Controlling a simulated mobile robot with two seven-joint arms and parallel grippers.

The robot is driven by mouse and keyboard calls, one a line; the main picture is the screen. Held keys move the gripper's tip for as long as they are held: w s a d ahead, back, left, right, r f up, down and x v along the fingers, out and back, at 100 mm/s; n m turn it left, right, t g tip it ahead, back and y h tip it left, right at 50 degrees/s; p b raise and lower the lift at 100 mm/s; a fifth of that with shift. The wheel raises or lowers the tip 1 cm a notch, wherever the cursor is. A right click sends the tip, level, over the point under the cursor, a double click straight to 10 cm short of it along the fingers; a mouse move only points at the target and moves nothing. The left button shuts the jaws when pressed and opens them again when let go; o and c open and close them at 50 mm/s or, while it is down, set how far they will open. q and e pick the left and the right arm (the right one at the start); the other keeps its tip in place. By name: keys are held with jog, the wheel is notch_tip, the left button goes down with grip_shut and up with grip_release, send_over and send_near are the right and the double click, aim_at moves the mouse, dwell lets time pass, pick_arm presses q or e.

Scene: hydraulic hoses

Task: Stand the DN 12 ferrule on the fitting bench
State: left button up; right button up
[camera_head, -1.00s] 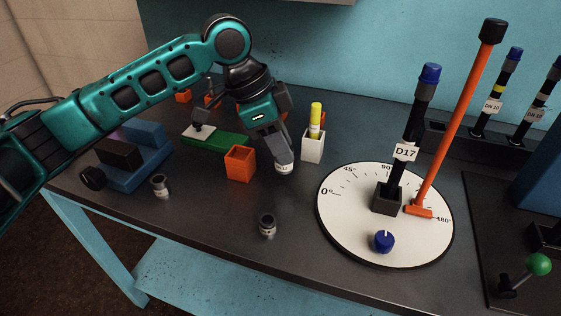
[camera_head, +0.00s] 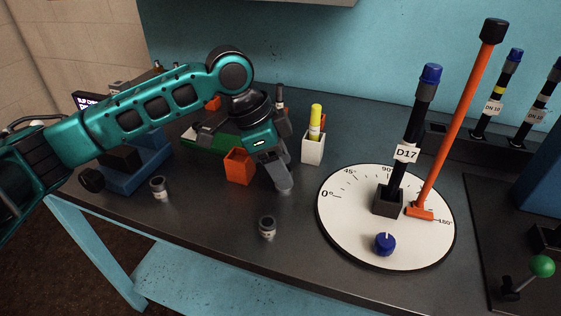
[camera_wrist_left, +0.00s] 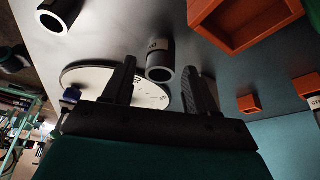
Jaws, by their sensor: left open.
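My left gripper (camera_head: 283,186) is open, pointing down close to the bench, right of an orange open box (camera_head: 238,167). In the left wrist view, a grey-black ferrule (camera_wrist_left: 159,58) with a white label shows between the fingertips of this gripper (camera_wrist_left: 160,72); its label is too small to read. A gap shows on each side of it. In the head view the gripper mostly hides it. Two other ferrules stand upright on the dark bench (camera_head: 215,215): one at the left (camera_head: 160,188), one nearer the front edge (camera_head: 267,227). My right gripper is out of view.
A white dial plate (camera_head: 345,220) with a blue knob (camera_head: 385,243), a D17-labelled hose (camera_head: 412,120) and an orange lever (camera_head: 455,125) stands to the right. A white holder (camera_head: 313,149) with a yellow piece is behind. The bench front between ferrules and dial is clear.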

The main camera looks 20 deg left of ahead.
pick_arm(q)
jog(key=p+v, duration=0.2)
jog(key=v, duration=1)
jog(key=shift+r, duration=0.2)
jog(key=shift+s+f, duration=0.1)
